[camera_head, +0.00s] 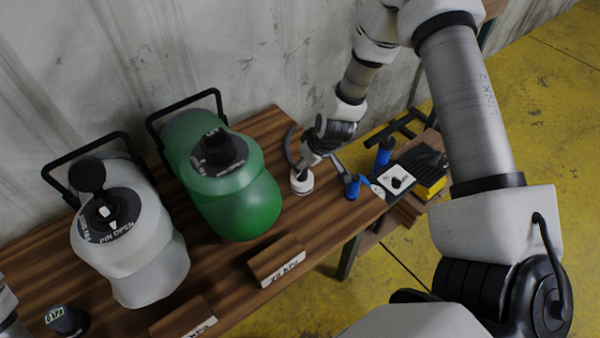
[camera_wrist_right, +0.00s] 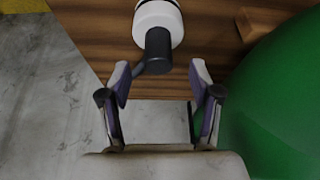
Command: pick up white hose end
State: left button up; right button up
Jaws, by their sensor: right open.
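The white hose end (camera_head: 302,183) stands on the wooden table near its back right, to the right of the green tank. In the right wrist view the white hose end (camera_wrist_right: 158,22) is at the top centre, with its dark tube (camera_wrist_right: 158,48) pointing toward my right gripper (camera_wrist_right: 160,76). The gripper's two fingers are open, just short of the dark tube and roughly lined up with it. In the head view my right gripper (camera_head: 314,155) is just above the hose end and partly hides its upper part. My left gripper is not in view.
The green tank (camera_head: 240,205) stands close beside the right gripper. A white tank (camera_head: 145,260) stands left of it. Wooden label blocks (camera_head: 277,262) line the front edge. A concrete wall (camera_head: 260,50) is behind.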

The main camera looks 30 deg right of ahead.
jog(key=b+x, duration=0.2)
jog(key=x, duration=0.3)
jog(key=shift+d+f, duration=0.1)
jog(key=shift+f, duration=0.05)
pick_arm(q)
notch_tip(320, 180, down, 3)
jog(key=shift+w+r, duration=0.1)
pick_arm(e)
grip_shut()
notch_tip(320, 180, up, 4)
jog(key=shift+r+p, duration=0.2)
jog(key=shift+p, duration=0.9)
pick_arm(q)
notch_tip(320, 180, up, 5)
jog(key=p, duration=0.2)
jog(key=shift+p, duration=0.3)
pick_arm(e)
jog(key=s, duration=1.6)
jog(key=shift+r, duration=0.35)
